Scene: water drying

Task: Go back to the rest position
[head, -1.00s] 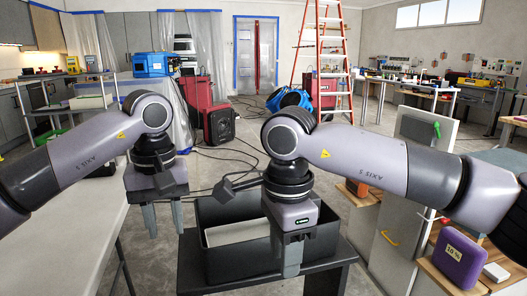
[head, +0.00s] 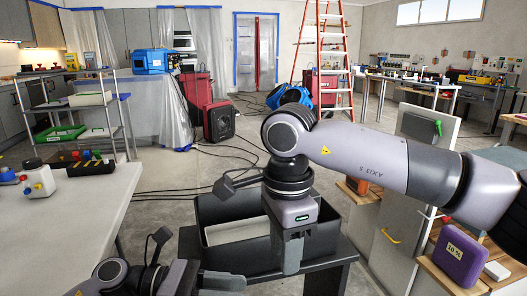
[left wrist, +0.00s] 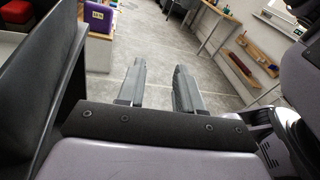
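My right gripper (head: 289,270) points down over a dark open bin (head: 217,262) in the middle of the head view. Its fingers show from the side, so their gap is hidden. Nothing shows held in it. My left gripper (head: 200,282) is low at the bottom left of the head view, beside the bin's stand, with its arm mostly out of the picture. In the left wrist view its two grey fingers (left wrist: 159,68) stand apart with only floor between them, so it is open and empty.
A white table (head: 85,205) at left holds a white bottle (head: 38,178) and small items. The bin stands on a dark stand (head: 335,252). At right are a grey cabinet (head: 395,240) and a purple box (head: 460,255). Open floor (head: 185,175) lies behind the bin.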

